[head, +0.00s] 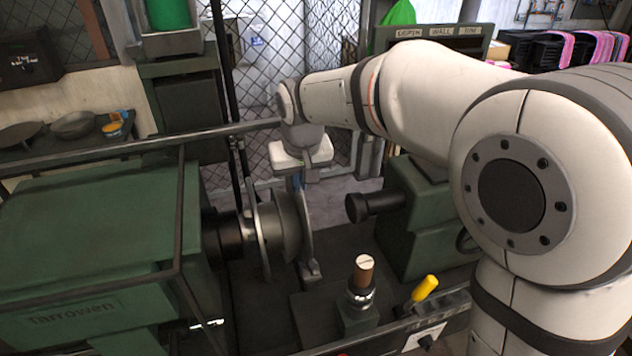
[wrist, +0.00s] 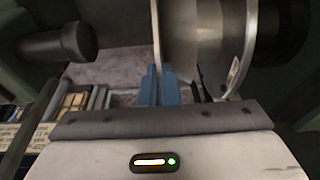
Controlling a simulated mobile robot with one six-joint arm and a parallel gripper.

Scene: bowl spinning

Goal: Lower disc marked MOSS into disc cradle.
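A thin grey disc (head: 305,228) stands upright, edge-on, to the right of the rounded metal bowl shape (head: 280,230). No MOSS marking is readable on it. My gripper (head: 298,183) points down at the disc's top edge. In the wrist view, the blue fingers of my gripper (wrist: 160,86) lie on either side of the disc's pale edge (wrist: 156,35) and appear closed on it. A small grey foot (head: 311,272) is at the disc's lower edge; I cannot tell whether it is the cradle or whether the disc touches it.
The green lathe headstock (head: 90,245) is at left, with a dark spindle (head: 228,232) toward the bowl. A black tailstock quill (head: 375,205) points in from the right. A wooden-topped post (head: 364,272) and yellow handle (head: 425,288) stand in front. A rail (head: 140,143) crosses at left.

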